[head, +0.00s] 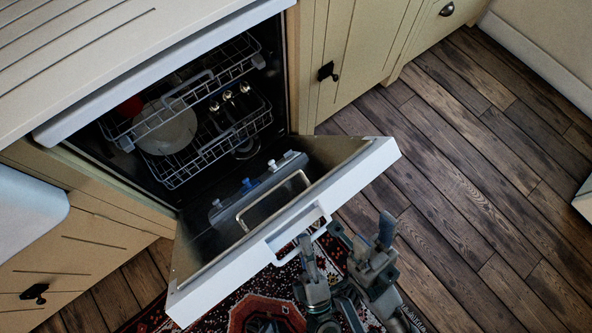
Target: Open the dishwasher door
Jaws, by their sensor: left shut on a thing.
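The dishwasher door (190,299) is tilted well down from the opening and stands partly open, with its inner side showing. Its pale front edge has a light handle (286,238) near the middle. My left gripper (308,258) is at the right end of the handle and is shut on it; its fingertips are partly hidden against the door edge. My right gripper (361,232) is close beside it, to the right, just off the door edge. Its dark fingers overlap with other parts of my arms, so its jaw state is unclear.
Inside the dishwasher are wire racks (228,135) with a plate (168,130) and cutlery. A countertop (70,60) lies above, with cream cabinets (355,50) to the right. A patterned rug (262,313) lies under the door.

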